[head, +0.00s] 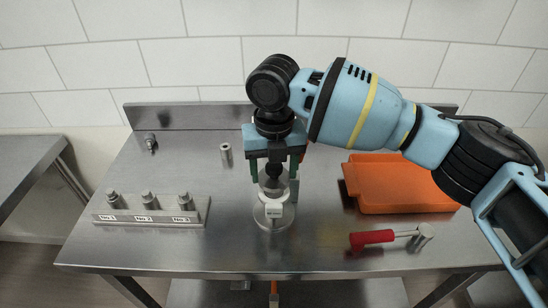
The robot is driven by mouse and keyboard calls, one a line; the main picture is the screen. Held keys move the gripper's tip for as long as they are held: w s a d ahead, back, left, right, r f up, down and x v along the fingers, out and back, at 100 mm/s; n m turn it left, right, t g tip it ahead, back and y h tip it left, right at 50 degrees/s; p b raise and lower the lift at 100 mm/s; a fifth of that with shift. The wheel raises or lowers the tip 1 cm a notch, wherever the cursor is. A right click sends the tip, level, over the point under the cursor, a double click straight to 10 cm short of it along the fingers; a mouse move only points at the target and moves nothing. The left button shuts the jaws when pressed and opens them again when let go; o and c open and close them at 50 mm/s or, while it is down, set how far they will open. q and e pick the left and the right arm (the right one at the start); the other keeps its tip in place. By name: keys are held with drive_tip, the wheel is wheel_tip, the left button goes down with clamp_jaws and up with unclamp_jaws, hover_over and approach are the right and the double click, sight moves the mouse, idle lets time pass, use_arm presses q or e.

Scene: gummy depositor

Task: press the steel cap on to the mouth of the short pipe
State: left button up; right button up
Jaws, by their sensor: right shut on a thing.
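My right gripper (274,187) reaches down over the table, its green fingers on either side of a dark-topped steel piece (273,170). It is shut on this piece, which is partly hidden by the gripper. I cannot tell for sure whether it is the steel cap. Just below stands a round steel unit (273,222) with a white label. I cannot make out the short pipe's mouth there, or whether the held piece touches it. A small upright steel cylinder (225,153) with a dark top stands to the left. My left gripper is not in view.
A rack of steel nozzles (150,217) labelled No.1 to No.3 stands at the front left. A steel fitting (151,142) lies at the back left. An orange tray (407,208) is at the right, with a red-handled hammer (373,238) before it. The table's left middle is clear.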

drive_tip(key=shift+f, duration=1)
drive_tip(key=shift+f, duration=0.15)
drive_tip(key=shift+f, duration=0.2)
drive_tip(key=shift+f, duration=0.15)
drive_tip(key=o, duration=1.5)
drive_tip(key=shift+c, duration=0.2)
